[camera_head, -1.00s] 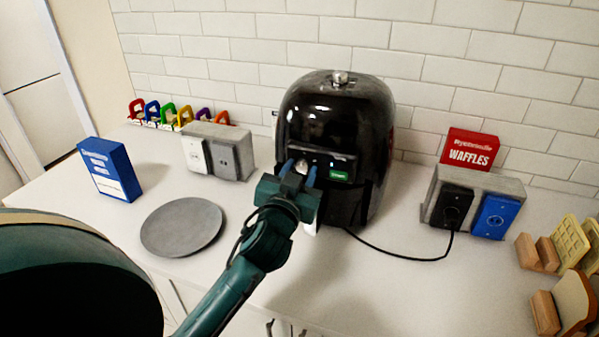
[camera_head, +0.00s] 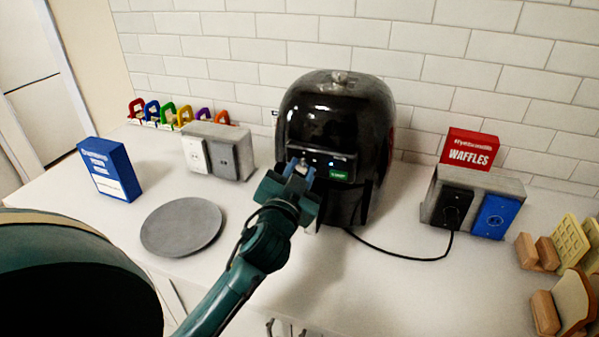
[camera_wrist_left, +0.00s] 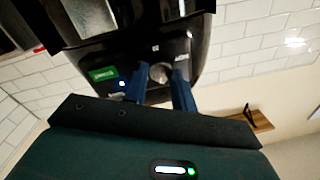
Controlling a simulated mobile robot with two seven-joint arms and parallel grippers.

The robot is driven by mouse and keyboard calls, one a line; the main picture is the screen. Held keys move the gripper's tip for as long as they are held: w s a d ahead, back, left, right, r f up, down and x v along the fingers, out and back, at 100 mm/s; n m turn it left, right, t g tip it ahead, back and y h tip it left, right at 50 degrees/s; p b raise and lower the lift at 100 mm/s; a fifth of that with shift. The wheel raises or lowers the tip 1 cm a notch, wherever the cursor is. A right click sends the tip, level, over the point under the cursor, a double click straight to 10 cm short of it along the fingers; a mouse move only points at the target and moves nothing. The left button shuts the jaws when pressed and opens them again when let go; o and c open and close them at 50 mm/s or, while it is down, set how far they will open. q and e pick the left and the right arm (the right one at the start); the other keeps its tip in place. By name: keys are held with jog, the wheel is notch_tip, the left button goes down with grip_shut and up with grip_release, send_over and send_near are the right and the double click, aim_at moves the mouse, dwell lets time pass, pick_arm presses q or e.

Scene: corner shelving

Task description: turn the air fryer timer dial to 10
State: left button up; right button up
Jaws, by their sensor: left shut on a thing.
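The black air fryer (camera_head: 335,115) stands upright against the tiled wall. Its front panel has a small green label (camera_head: 339,175), which also shows in the left wrist view (camera_wrist_left: 103,74). The round silver timer dial (camera_wrist_left: 158,72) is on this panel. My left gripper (camera_head: 299,168) is at the panel, its blue fingers on either side of the dial. In the wrist view my left gripper (camera_wrist_left: 160,78) is shut on the dial, which partly hides behind the fingers. I cannot read the dial's setting. My right gripper is not in view.
A black cable (camera_head: 400,257) runs right to another outlet block (camera_head: 475,201). The counter front is clear.

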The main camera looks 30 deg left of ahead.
pick_arm(q)
jog(key=m, duration=0.4)
jog(key=shift+f+m, duration=0.1)
jog(key=shift+m, duration=0.3)
jog(key=m, duration=0.4)
jog(key=shift+m, duration=0.4)
jog(key=o, duration=1)
jog(key=shift+s+t+h, duration=0.1)
jog(key=shift+t+h, duration=0.2)
jog(key=shift+s+d+f, duration=0.1)
jog(key=shift+s+d, duration=0.05)
jog(key=shift+s, duration=0.15)
jog(key=b+v, duration=0.2)
jog(key=v, duration=1)
jog(key=shift+s, duration=0.15)
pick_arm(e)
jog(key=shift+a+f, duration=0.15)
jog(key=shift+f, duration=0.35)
